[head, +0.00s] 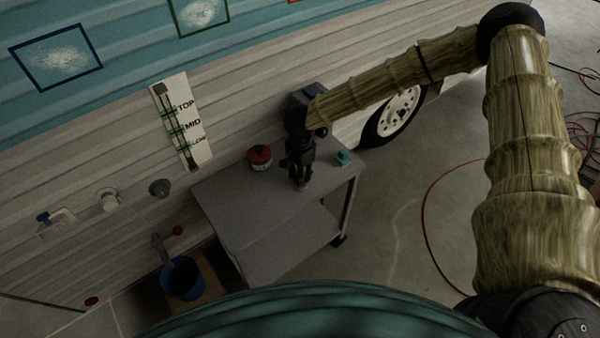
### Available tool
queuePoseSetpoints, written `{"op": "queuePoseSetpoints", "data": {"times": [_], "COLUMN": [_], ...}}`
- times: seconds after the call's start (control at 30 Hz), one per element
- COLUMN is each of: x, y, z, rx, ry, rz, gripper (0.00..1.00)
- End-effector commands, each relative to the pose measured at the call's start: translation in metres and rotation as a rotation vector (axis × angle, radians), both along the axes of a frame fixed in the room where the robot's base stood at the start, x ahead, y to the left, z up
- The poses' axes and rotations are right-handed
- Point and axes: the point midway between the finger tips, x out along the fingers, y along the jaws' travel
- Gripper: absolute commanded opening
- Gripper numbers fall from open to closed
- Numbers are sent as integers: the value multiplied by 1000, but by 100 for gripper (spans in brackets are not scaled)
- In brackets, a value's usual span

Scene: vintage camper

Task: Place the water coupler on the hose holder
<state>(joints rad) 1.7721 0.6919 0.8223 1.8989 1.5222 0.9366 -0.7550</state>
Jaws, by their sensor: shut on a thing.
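My gripper (301,177) points down over the grey cart top, near its front right part. It is shut on a small greyish piece (302,184), which I take to be the water coupler. Its shape is mostly hidden by the dark fingers, and I cannot tell whether it touches the cart. I cannot tell for certain which part is the hose holder. A round dark grey fitting (159,188) sticks out of the camper wall left of the cart, and a pale round fitting (109,200) is farther left. My gripper is well to the right of both.
The grey cart (235,205) stands against the camper wall. A red-topped can (260,157) and a small teal item (343,158) flank my gripper on it. A blue bucket (181,279) stands below a red-handled tap (164,246). A red hose (424,214) lies on the floor at right.

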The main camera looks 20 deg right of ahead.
Motion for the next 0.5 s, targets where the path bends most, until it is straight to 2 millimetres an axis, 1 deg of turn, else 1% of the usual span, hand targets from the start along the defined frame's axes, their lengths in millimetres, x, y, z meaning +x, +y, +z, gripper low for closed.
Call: {"op": "queuePoseSetpoints", "data": {"times": [0.5], "x": [0], "y": [0], "z": [-9], "rx": [-1], "ry": [0], "rz": [1], "gripper": [0]}}
